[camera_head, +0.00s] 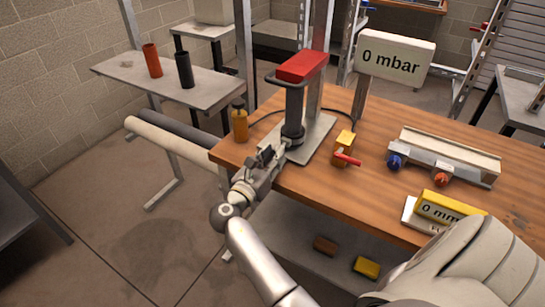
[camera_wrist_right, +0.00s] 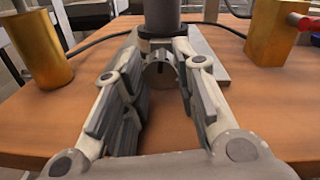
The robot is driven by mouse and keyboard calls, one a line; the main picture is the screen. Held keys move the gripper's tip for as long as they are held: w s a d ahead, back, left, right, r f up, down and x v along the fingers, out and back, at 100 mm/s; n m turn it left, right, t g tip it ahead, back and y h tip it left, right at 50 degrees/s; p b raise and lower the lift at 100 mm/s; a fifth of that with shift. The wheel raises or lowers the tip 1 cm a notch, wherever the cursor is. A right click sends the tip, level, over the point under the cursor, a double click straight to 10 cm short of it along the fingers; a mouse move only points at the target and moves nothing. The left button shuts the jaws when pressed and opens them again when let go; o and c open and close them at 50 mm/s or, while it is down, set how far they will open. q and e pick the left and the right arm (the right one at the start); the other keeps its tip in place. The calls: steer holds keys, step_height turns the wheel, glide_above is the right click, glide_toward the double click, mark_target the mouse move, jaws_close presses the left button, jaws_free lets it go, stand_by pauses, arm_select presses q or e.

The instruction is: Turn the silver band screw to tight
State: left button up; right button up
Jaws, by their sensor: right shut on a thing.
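The silver band screw (camera_wrist_right: 160,74) is a round slotted metal head low on the front of the dark upright cylinder (camera_head: 294,108), which stands on a grey plate (camera_head: 318,137). In the wrist view the screw sits between the far ends of my right gripper's fingers (camera_wrist_right: 160,82). My right gripper (camera_head: 274,156) reaches over the table's front left edge to the foot of the cylinder and is shut on the screw. In the head view the fingers hide the screw. The slot looks roughly upright. My left gripper is not in view.
A red block (camera_head: 301,66) tops the cylinder. A brass container (camera_head: 239,124) stands to its left, and a brass valve with a red lever (camera_head: 347,158) to its right. A "0 mbar" sign (camera_head: 394,58) stands behind. A grey manifold (camera_head: 446,157) lies farther right.

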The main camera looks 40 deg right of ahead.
steer(key=m+b, duration=0.1)
steer(key=m, duration=0.3)
steer(key=shift+m, duration=0.4)
steer(key=o, duration=0.7)
steer(key=shift+d, duration=0.1)
steer(key=shift+o, duration=0.2)
step_height(320, 180, up, 10)
